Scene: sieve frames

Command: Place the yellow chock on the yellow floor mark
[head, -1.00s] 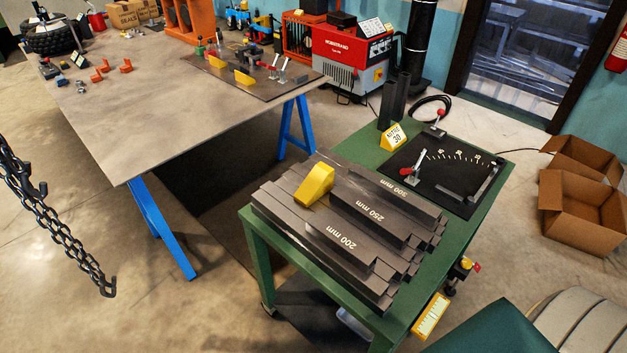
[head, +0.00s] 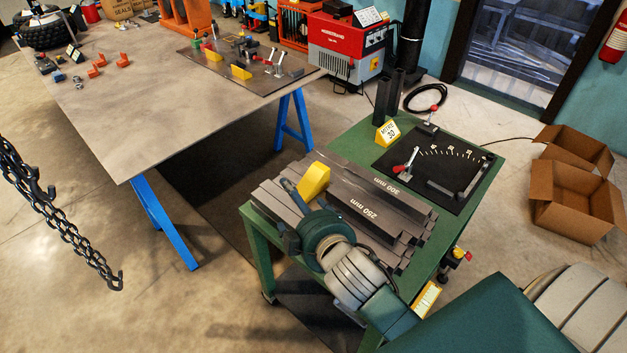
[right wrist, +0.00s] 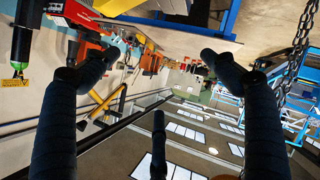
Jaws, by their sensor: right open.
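The yellow chock (head: 314,180) is a wedge lying on the stack of dark steel bars (head: 365,205) on the green cart. My right gripper (head: 288,212) is open over the near left part of the stack, just left of and nearer than the chock. One dark finger appears close beside the chock; I cannot tell if they touch. In the right wrist view the spread fingers (right wrist: 165,75) have nothing between them, and I cannot make out the chock there. I see no yellow mark on the visible floor. My left gripper is not in view.
The green cart (head: 352,137) also carries a black angle plate (head: 455,150) and a yellow number sign (head: 387,134). A large steel table (head: 130,110) on blue legs stands left, with other yellow blocks (head: 240,72). Chains (head: 60,225) hang at left. Cardboard boxes (head: 575,205) sit right.

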